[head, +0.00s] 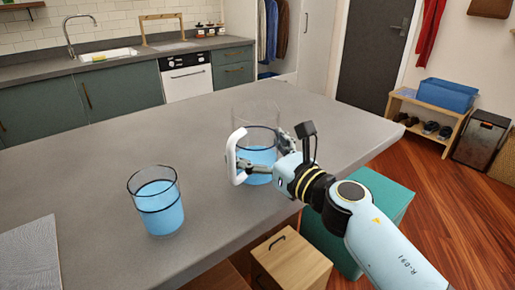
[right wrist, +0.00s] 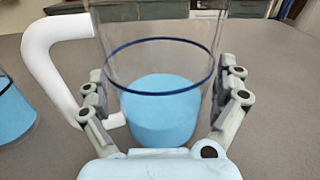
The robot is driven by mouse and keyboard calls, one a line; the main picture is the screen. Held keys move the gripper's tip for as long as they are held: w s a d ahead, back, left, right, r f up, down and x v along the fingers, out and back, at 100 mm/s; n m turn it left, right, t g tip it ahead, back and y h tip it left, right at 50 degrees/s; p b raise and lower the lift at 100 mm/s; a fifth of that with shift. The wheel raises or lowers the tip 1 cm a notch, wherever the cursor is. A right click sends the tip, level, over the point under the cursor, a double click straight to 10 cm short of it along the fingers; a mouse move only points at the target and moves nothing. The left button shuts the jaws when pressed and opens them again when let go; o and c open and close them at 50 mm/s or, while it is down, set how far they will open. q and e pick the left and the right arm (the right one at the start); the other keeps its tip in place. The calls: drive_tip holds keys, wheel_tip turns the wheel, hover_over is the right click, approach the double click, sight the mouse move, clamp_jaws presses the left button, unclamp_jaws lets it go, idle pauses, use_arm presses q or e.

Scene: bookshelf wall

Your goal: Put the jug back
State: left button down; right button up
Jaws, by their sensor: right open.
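The clear jug (head: 258,158) stands upright on the grey counter, with a white handle on its left side, a dark blue line around it and blue liquid inside. It also fills the middle of the right wrist view (right wrist: 165,105), where its top is cut off. My right gripper (head: 262,162) is open around the jug's lower body, one finger on each side. In the right wrist view the left finger passes between the body and the handle. Whether the fingers touch the glass is unclear. My left gripper is not in view.
A clear glass (head: 155,205) with blue liquid and a dark line stands left and nearer on the counter (head: 90,165). A grey mat (head: 30,255) lies at the near left. A wooden drawer box (head: 290,265) and teal box (head: 385,195) stand below the counter's right edge. The counter behind the jug is clear.

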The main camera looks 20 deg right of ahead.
drive_tip(key=b+v, duration=0.2)
drive_tip(key=v, duration=1)
drive_tip(key=shift+r, duration=0.15)
